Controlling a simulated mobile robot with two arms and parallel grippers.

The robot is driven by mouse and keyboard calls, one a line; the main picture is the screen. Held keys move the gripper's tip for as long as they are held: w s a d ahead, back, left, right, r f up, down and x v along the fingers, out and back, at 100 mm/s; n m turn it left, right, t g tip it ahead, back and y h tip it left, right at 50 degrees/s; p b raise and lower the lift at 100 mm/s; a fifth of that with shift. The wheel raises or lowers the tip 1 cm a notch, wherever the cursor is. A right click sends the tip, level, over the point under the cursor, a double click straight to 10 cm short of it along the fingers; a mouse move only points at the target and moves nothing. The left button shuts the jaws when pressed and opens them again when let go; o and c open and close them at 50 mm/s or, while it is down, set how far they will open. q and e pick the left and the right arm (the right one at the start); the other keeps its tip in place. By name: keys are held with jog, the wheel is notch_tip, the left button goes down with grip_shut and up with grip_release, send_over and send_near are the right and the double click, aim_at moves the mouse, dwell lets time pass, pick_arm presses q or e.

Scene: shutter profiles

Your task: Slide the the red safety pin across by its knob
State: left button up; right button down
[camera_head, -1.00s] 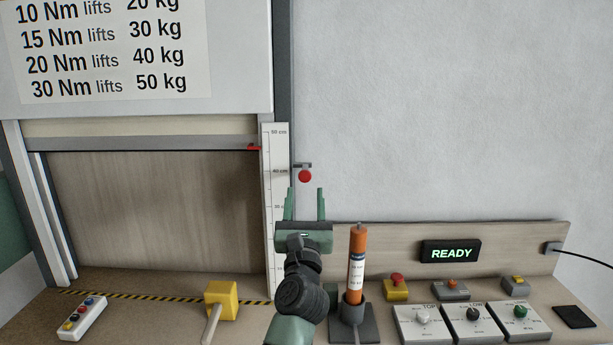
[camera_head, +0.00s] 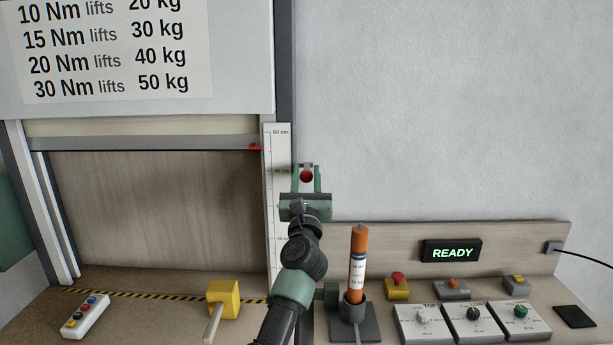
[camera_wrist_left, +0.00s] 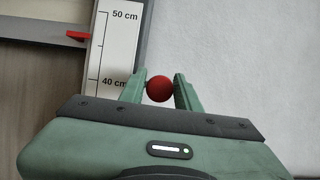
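The red safety pin's round knob (camera_head: 306,176) stands out beside the shutter's side rail, right of the height scale. My left gripper (camera_head: 306,178) is at the knob, with one finger on either side of it. In the left wrist view the red knob (camera_wrist_left: 159,89) sits between the two green fingertips (camera_wrist_left: 160,85). The fingers are apart, with a narrow gap at the knob's sides; firm contact cannot be told. The pin's shaft is hidden behind the knob and gripper. My right gripper is not in view.
Below stand an orange cylinder (camera_head: 358,262) in a holder, a yellow block (camera_head: 223,297) and several control boxes. The wall at right is clear.

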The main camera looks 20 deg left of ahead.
pick_arm(q)
grip_shut()
dwell(1.2)
